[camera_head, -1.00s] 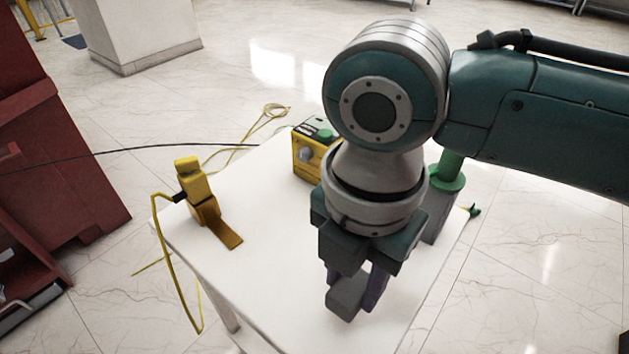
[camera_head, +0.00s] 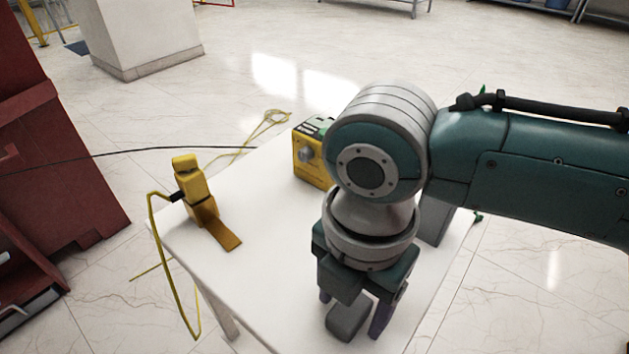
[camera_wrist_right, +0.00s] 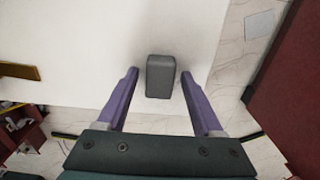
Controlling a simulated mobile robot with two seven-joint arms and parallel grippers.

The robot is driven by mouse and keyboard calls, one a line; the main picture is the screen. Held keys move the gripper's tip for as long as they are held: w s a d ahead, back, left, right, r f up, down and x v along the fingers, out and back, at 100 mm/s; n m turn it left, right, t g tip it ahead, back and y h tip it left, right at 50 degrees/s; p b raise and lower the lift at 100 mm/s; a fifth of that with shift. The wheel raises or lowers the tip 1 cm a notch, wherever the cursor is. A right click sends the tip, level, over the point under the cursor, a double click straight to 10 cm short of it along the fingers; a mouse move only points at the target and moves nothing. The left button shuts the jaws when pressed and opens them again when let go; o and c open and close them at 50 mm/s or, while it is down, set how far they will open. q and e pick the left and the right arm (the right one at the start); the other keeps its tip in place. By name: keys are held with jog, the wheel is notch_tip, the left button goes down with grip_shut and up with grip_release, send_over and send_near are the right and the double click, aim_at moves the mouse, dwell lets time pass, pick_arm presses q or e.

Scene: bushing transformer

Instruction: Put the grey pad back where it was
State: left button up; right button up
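The grey pad (camera_head: 348,316) is a small dark block near the front corner of the white table (camera_head: 270,270). It appears to rest on the tabletop. My right gripper (camera_head: 352,308) is open around it, pointing down, with one purple finger on each side. In the right wrist view the pad (camera_wrist_right: 160,77) lies between the open fingertips (camera_wrist_right: 159,74), with a gap on both sides. My left gripper is not in view.
A yellow device (camera_head: 309,160) stands at the table's back, partly hidden by my right arm. A yellow clamp-like tool (camera_head: 196,190) with a cable stands at the left. A grey block (camera_head: 434,220) is behind my wrist. The table's middle is clear.

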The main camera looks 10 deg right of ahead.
jog(key=shift+r, duration=0.1)
jog(key=shift+r, duration=0.3)
notch_tip(320, 180, up, 12)
jog(key=p, duration=0.5)
jog(key=s+a+f+m+t+y, duration=0.1)
jog(key=s+a+m+y, duration=0.2)
jog(key=s+a+m, duration=0.35)
jog(key=s+d+m+t+h, duration=0.1)
jog(key=s+d+m, duration=0.2)
jog(key=d+m, duration=0.5)
jog(key=s+d+m+t+h, duration=0.1)
jog(key=s+d+m, duration=0.1)
jog(key=d+m, duration=0.5)
jog(key=shift+s+d+f+m+t+h, duration=0.2)
jog(key=shift+s+d+m+t+h, duration=0.15)
jog(key=shift+m, duration=0.7)
